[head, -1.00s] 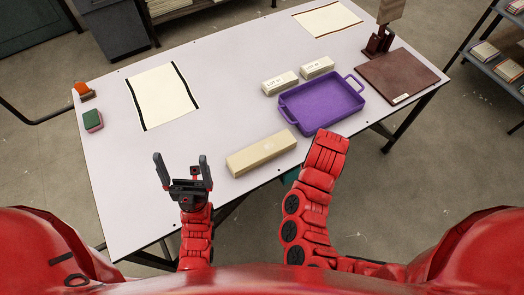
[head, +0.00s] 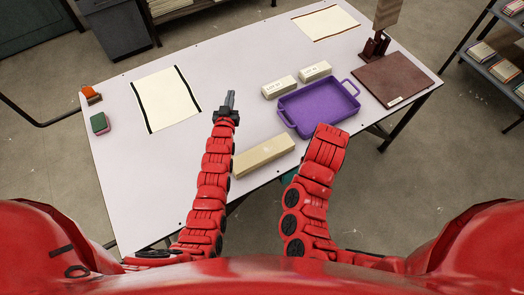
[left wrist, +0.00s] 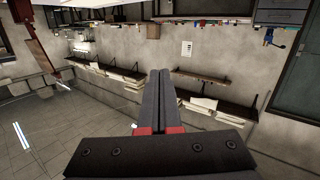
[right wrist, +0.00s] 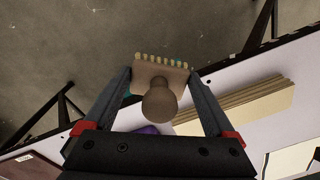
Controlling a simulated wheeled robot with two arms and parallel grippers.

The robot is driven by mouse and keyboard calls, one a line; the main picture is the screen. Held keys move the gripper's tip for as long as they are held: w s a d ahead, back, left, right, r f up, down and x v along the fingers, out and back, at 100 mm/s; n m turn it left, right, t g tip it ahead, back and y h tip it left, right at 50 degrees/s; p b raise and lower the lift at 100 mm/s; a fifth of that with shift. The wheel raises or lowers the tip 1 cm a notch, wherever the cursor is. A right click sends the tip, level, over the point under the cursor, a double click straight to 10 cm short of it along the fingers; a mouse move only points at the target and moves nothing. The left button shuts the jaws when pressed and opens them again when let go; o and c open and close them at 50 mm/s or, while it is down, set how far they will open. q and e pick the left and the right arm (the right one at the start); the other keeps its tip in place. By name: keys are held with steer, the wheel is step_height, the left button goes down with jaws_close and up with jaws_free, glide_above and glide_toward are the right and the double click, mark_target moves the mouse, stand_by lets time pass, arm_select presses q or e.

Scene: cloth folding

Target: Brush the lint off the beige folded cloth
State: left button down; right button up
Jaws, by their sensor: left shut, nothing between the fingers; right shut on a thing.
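The beige folded cloth (head: 263,155) lies as a long flat bundle near the table's front edge. Its layered folds show in the right wrist view (right wrist: 240,105). Lint on it is too small to make out. My left gripper (head: 231,95) is shut and empty above the table, beyond and left of the cloth; its fingers also meet in the left wrist view (left wrist: 158,95). My right gripper (right wrist: 161,78) is shut on a wooden brush (right wrist: 160,98) with a round knob and pale bristles, apart from the cloth. In the head view my right arm hides that gripper.
A purple tray (head: 284,118) stands right of the cloth, with two labelled pale blocks (head: 279,87) (head: 315,71) behind it. A brown board (head: 385,85) is at the right. A black-striped cream sheet (head: 165,98) and a green-and-red sponge (head: 100,123) lie left. Bare table separates sheet and cloth.

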arm_select(q)
step_height(320, 180, down, 4)
steer(key=d+g+p, duration=0.1)
steer(key=d+g, duration=0.1)
steer(key=g, duration=0.2)
arm_select(e)
steer(key=shift+r, duration=0.95)
steer(key=shift+r+p, duration=0.7)
steer(key=shift+p, duration=0.2)
steer(key=shift+r+p, duration=0.65)
steer(key=shift+r, duration=0.05)
arm_select(q)
steer(key=g+y+p, duration=0.1)
steer(key=g, duration=1.2)
glide_above(247, 152)
step_height(247, 152, down, 3)
steer(key=shift+w+f, duration=0.1)
steer(key=shift+w, duration=0.05)
arm_select(e)
steer(key=shift+r, duration=0.65)
arm_select(q)
steer(key=shift+f, duration=0.4)
arm_select(e)
steer(key=shift+f, duration=0.3)
arm_select(q)
steer(key=shift+f+b, duration=1.15)
steer(key=shift+f, duration=0.85)
arm_select(e)
steer(key=shift+f, duration=1)
